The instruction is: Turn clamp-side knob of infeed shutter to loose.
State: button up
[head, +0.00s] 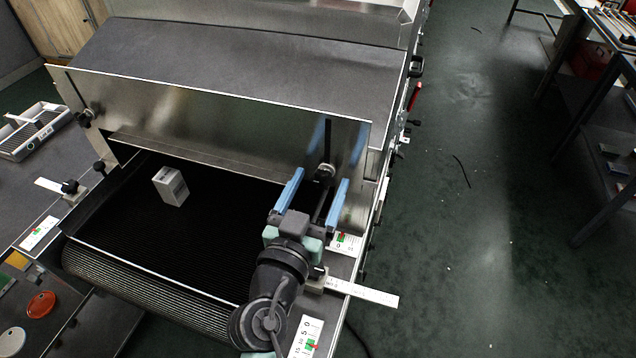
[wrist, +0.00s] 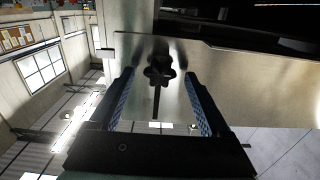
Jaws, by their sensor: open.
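The infeed shutter (head: 215,120) is a shiny upright metal plate across the dryer mouth. A black lobed knob (head: 325,171) with a metallic-looking collar sits at its right end, on a dark vertical slot. In the wrist view the knob (wrist: 160,70) is seen face on, centred between my fingers. My gripper (head: 321,178) is open and empty, with blue-padded fingers pointing at the plate either side of the knob. In the wrist view my gripper (wrist: 158,76) shows no finger touching the knob; the remaining depth is unclear. Another dark knob (head: 86,117) is at the shutter's left end.
A pale box (head: 171,186) stands on the black conveyor belt (head: 215,215). Small black knobs (head: 70,187) and scale plates (head: 342,240) line the belt's sides. A white tray (head: 35,130) lies at left. The green floor (head: 450,230) at right is mostly open.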

grip_shut()
dwell(0.4)
